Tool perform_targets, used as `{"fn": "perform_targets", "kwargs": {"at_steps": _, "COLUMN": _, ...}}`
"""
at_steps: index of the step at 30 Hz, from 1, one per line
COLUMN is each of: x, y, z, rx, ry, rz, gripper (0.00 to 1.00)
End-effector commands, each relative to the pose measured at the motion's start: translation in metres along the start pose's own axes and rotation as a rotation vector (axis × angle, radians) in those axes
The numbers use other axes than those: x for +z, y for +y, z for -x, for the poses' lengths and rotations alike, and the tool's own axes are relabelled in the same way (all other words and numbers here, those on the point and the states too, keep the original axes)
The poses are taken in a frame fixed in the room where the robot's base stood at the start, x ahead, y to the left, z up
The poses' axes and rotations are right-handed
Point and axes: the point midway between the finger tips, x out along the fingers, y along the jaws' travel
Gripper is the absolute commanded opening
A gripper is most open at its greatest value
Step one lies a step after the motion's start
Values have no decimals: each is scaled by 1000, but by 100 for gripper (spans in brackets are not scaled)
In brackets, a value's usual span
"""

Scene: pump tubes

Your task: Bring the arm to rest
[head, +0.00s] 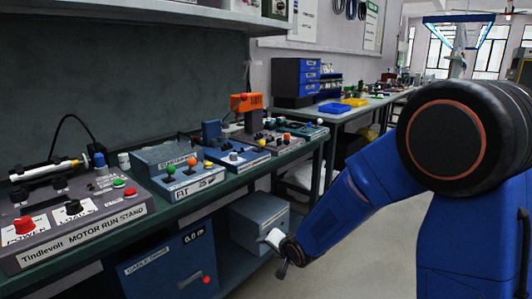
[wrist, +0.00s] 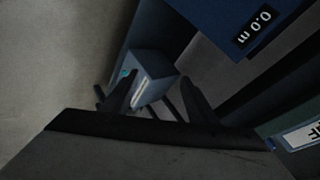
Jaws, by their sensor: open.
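My gripper (head: 282,268) hangs low in the head view, in front of the bench and below its top edge. In the wrist view its two dark fingers stand apart (wrist: 157,92), with nothing held between them. My blue arm slopes down to it from the right. The gripper is small in the head view, with a white part at the wrist. In the wrist view a blue-grey box (wrist: 152,72) shows beyond the fingertips; I see no contact with it.
The blue-grey box (head: 260,222) and a blue cabinet (head: 165,262) marked "0.0 m" stand below the green bench edge (head: 215,190). On the bench are the Motor Run Stand (head: 80,220) and several control boxes. Open floor (head: 370,255) lies under my arm.

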Motion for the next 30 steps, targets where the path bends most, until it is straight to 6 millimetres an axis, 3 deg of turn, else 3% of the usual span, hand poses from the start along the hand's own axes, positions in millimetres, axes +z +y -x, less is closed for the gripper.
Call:
{"fn": "perform_targets", "kwargs": {"at_steps": 6, "x": -37, "y": 20, "z": 66, "rx": 97, "ry": 26, "rz": 93, "gripper": 53}}
{"fn": "perform_targets", "kwargs": {"at_steps": 15, "x": -63, "y": 55, "z": 157, "rx": 229, "ry": 17, "rz": 211, "gripper": 53}}
{"fn": "perform_targets", "kwargs": {"at_steps": 23, "x": -65, "y": 86, "z": 238, "rx": 328, "ry": -21, "rz": 302, "gripper": 53}}
{"fn": "perform_targets", "kwargs": {"at_steps": 30, "x": -51, "y": 114, "z": 311, "rx": 402, "ry": -78, "rz": 381, "gripper": 53}}
